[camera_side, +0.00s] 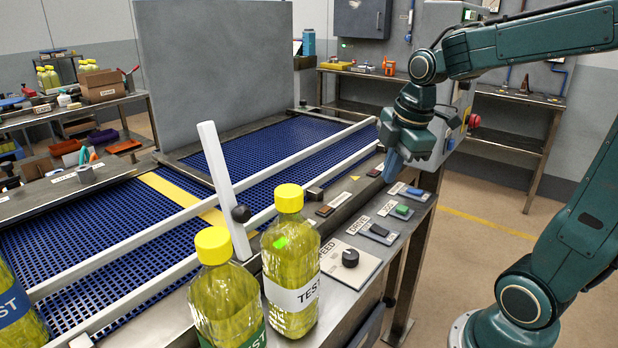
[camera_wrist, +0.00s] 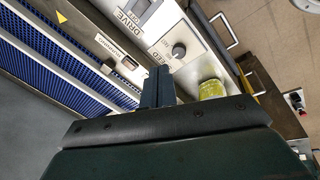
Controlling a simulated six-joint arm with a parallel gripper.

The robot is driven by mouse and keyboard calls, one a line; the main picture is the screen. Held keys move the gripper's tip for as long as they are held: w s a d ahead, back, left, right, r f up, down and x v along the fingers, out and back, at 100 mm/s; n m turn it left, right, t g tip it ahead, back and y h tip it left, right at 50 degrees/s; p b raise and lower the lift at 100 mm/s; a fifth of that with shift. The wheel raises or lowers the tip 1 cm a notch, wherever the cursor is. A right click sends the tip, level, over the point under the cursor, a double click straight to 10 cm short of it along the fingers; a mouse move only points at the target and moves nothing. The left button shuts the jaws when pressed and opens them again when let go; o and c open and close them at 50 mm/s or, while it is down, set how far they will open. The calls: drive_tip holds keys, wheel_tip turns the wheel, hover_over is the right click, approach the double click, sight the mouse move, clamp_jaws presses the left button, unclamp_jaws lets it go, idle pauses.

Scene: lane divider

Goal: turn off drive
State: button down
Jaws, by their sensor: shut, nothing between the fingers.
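The DRIVE plate (camera_side: 359,229) is on the front rail of the conveyor, with a dark rocker switch (camera_side: 379,231) on it. In the wrist view the DRIVE switch (camera_wrist: 141,8) is cut by the top edge, so its position cannot be told. My gripper (camera_side: 391,172) is shut and empty, pointing down above the far end of the control row, apart from the switch. In the wrist view its fingers (camera_wrist: 158,78) are together below the SPEED knob (camera_wrist: 179,50). The blue conveyor belt (camera_side: 300,150) runs behind the controls.
A JOG plate with a green button (camera_side: 402,211) sits beside DRIVE. The SPEED knob (camera_side: 350,258) is nearer. Two yellow-capped bottles (camera_side: 291,260) (camera_side: 228,305) stand at the front rail beside a tilted white bar (camera_side: 222,185). A red button (camera_side: 474,121) is behind my gripper.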

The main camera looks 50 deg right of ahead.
sight(375, 227)
drive_tip(key=w+d+f+n+g, duration=0.1)
drive_tip(key=w+d+f+n, duration=0.2)
drive_tip(key=d+n, duration=0.3)
drive_tip(key=shift+w+d+f+y, duration=0.15)
drive_tip(key=shift+d+f+y, duration=0.15)
drive_tip(key=shift+d+f, duration=0.6)
drive_tip(key=shift+d+r, duration=0.25)
drive_tip(key=shift+f, duration=0.1)
drive_tip(key=f, duration=0.4)
drive_tip(key=w+f, duration=0.1)
drive_tip(key=f, duration=0.8)
drive_tip(key=shift+w+f, duration=0.35)
drive_tip(key=shift+f, duration=0.2)
